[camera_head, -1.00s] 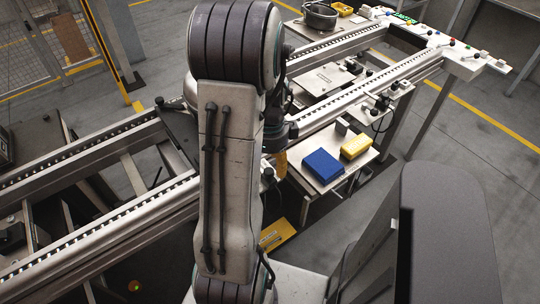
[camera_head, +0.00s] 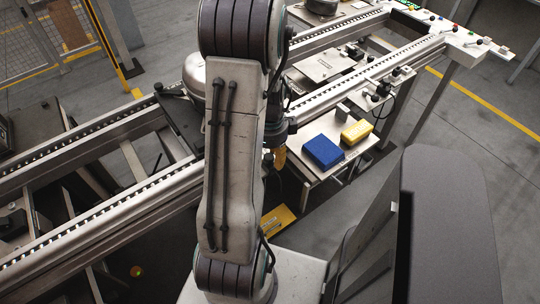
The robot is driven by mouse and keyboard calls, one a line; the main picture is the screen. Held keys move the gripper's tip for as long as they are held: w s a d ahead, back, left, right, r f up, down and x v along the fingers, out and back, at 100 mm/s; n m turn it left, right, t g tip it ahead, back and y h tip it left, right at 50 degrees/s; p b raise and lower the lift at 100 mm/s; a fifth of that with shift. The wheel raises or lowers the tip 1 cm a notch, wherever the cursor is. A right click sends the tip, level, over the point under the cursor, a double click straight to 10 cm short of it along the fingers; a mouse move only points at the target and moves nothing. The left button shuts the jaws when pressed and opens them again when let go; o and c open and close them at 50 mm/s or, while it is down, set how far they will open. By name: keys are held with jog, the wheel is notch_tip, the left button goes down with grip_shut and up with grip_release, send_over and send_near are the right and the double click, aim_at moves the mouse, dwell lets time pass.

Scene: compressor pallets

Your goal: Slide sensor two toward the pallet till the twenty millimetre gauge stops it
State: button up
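A light pallet plate (camera_head: 322,64) lies between the conveyor rails at upper centre, with small dark fittings on it. Small dark sensor-like devices (camera_head: 378,92) sit on a bracket outside the near rail, with a cable hanging down. I cannot tell which one is sensor two. A small grey block (camera_head: 342,111) stands on the side table behind a blue block (camera_head: 323,151) and a yellow block (camera_head: 356,132). I cannot tell which piece is the twenty millimetre gauge.
The side table (camera_head: 309,176) stands against the near conveyor rail (camera_head: 360,79). A rounded metal compressor (camera_head: 193,78) is partly hidden behind my arm. A control strip with coloured buttons (camera_head: 455,30) crosses the conveyor's far end. Open floor lies at right.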

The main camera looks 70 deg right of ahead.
grip_shut()
jog(key=shift+w+d, duration=1.25)
jog(key=shift+w, duration=0.3)
dwell(2.6)
jog(key=shift+o, duration=0.2)
grip_release()
jog(key=o, duration=0.3)
jog(key=shift+a, duration=0.1)
notch_tip(320, 180, up, 12)
dwell(0.4)
